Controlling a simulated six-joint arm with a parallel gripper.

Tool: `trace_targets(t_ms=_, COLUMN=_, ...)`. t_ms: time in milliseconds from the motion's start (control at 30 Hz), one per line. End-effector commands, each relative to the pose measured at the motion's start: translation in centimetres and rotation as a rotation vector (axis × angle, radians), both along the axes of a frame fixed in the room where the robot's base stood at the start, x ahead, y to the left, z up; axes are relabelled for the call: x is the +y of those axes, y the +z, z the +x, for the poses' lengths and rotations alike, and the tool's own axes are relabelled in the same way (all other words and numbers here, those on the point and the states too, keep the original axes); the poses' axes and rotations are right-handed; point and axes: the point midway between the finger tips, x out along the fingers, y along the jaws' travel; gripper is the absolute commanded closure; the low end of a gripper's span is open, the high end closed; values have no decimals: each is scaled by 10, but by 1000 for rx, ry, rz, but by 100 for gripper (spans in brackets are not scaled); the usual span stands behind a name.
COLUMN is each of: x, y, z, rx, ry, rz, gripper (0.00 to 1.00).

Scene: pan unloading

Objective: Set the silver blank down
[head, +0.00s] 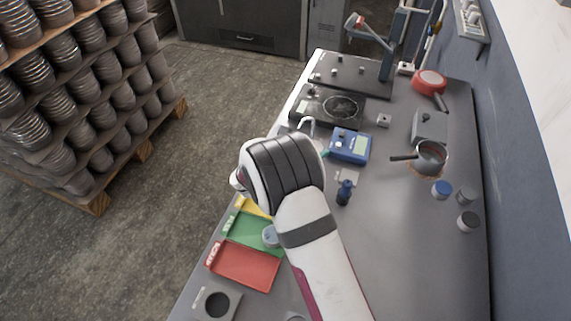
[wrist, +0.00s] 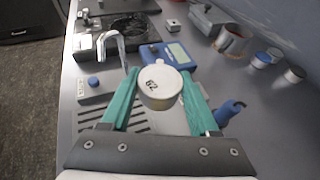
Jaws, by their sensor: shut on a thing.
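My gripper (wrist: 160,82), with teal fingers, is shut on the silver blank (wrist: 160,86), a short pale cylinder with dark digits on its top. In the wrist view the blank overlaps the near edge of the blue device with a display (wrist: 172,54); I cannot tell whether it touches anything below. In the head view the blue device (head: 351,145) is just beyond my wrist. There, only a little teal of the fingers shows beside the device, and the blank is hidden behind my arm.
Red (head: 246,266), green (head: 246,234) and yellow (head: 251,207) trays lie at the left edge; a blue-topped cylinder (head: 269,236) is at the green one. A pan (head: 431,158) and several cylinders (head: 441,189) are at right.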

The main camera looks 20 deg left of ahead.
Motion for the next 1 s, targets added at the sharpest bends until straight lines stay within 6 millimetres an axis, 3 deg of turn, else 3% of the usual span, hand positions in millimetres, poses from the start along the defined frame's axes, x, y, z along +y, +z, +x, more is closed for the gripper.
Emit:
trace_targets(t_ms=100, x=37, y=-24, z=-1, rx=0, ry=2, rz=0, gripper=100)
trace_targets(t_ms=300, x=72, y=-45, z=-1, rx=0, ry=0, rz=1, gripper=100)
trace_targets(t_ms=533, x=73, y=-84, z=-1, rx=1, ry=-2, rz=0, gripper=100)
trace_targets(t_ms=867, x=73, y=-87, z=-1, rx=0, ry=-3, rz=1, gripper=100)
trace_targets(t_ms=900, x=73, y=-87, z=-1, rx=0, ry=-3, rz=1, gripper=34)
trace_targets(t_ms=1000, x=73, y=-87, z=-1, rx=0, ry=-3, rz=1, gripper=16)
